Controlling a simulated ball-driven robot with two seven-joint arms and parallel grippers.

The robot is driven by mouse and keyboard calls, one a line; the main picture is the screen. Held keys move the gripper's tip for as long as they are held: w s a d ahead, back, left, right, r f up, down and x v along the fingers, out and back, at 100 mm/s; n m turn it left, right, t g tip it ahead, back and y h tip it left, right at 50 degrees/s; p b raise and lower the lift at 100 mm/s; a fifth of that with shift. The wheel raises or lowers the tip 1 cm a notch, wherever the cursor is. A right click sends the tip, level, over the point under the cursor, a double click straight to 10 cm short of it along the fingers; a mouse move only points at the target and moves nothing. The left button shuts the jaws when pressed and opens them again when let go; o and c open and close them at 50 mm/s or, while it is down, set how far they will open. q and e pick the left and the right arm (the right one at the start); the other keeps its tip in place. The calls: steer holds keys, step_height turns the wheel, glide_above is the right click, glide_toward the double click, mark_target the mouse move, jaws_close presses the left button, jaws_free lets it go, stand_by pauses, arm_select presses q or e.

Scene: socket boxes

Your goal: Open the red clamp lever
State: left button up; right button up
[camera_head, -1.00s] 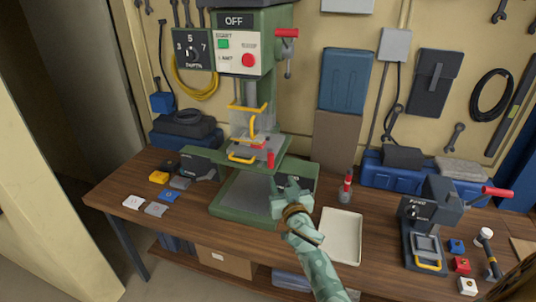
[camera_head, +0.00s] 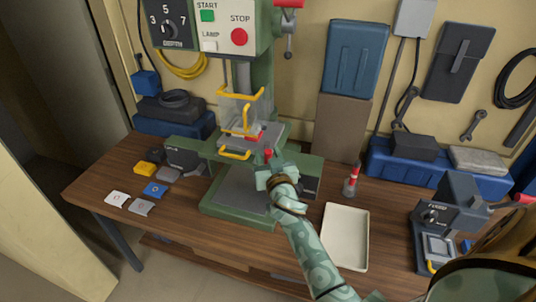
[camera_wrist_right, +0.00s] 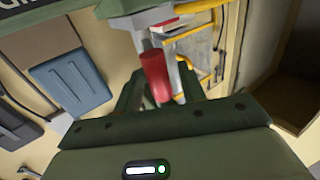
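The red clamp lever (camera_head: 268,154) stands upright at the front right of the green drill press table. My right gripper (camera_head: 268,170) is just in front of it and hides its lower part. In the right wrist view, the red lever (camera_wrist_right: 155,76) shows between and beyond the dark green fingers of my right gripper (camera_wrist_right: 160,92). The fingers are apart; contact with the lever cannot be told. A red part (camera_head: 254,136) lies at the clamp under the clear guard with its yellow handle. My left gripper is not in view.
The drill press (camera_head: 262,75) has a control panel above. A white tray (camera_head: 346,238) and a red-topped bottle (camera_head: 352,180) stand to the right, with a grey lever machine (camera_head: 450,215) beyond. Several small coloured blocks lie on the bench (camera_head: 95,185) at left.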

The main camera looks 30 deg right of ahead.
jaws_close()
steer(key=shift+s+d+r+n+y+p, duration=0.15)
steer(key=shift+d+n+y+p, duration=0.2)
steer(key=shift+y+p, duration=0.35)
steer(key=d+n+y, duration=0.2)
steer(key=y, duration=0.1)
steer(key=d+n+y+p, duration=0.1)
steer(key=d+n+y, duration=0.1)
steer(key=y, duration=0.2)
steer(key=d+n+y, duration=0.3)
steer(key=shift+f+y, duration=0.2)
steer(key=shift+y, duration=0.1)
steer(key=shift+w+d, duration=0.25)
steer(key=shift+d, duration=0.2)
steer(key=shift+w+d, duration=0.2)
steer(key=shift+d, duration=0.25)
steer(key=shift+w+d, duration=0.2)
steer(key=shift+b, duration=0.3)
